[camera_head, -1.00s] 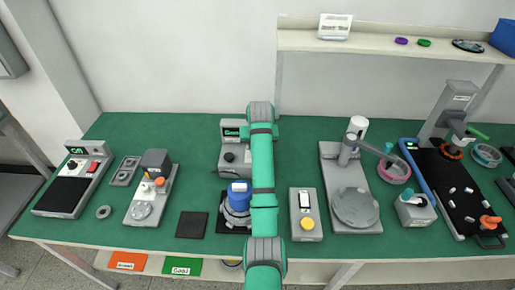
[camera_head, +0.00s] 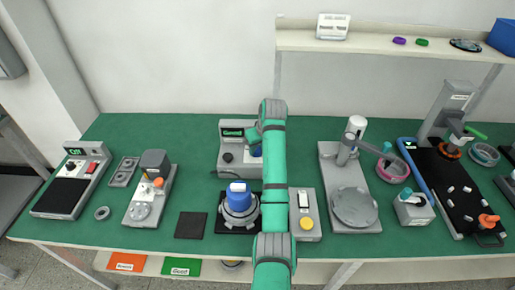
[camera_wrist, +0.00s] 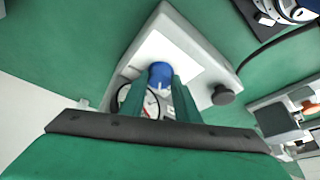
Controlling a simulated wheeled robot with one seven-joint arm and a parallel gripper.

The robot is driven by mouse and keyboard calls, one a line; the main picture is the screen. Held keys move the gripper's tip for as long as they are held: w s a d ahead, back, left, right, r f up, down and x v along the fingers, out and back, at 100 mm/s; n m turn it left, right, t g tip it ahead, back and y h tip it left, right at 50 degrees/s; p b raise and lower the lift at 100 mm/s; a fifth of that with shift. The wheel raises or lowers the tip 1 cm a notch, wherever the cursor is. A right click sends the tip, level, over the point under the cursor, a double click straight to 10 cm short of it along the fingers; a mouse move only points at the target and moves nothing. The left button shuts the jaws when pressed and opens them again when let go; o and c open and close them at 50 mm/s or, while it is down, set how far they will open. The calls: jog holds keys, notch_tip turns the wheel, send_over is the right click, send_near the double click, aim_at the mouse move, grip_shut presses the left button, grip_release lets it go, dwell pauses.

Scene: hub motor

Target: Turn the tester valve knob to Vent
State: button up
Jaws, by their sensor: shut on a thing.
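The tester (camera_head: 238,168) is a grey box at the back middle of the green bench, with a lit green display (camera_head: 232,133). Its blue valve knob (camera_head: 256,151) shows on the right of its front, partly behind my arm. In the wrist view the blue knob (camera_wrist: 160,72) sits between the two green fingers of my gripper (camera_wrist: 161,88), which is shut on it. A round dial (camera_wrist: 150,106) shows partly behind the fingers. The knob's markings and which setting it points to cannot be read.
A black knob (camera_head: 227,157) is on the tester's left; it also shows in the wrist view (camera_wrist: 222,95). A blue-topped hub motor (camera_head: 239,203) stands in front of the tester. A switch box (camera_head: 306,226) and a grey press stand (camera_head: 352,205) are to the right.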

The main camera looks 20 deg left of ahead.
jog(key=o, duration=1)
jog(key=shift+o, duration=0.2)
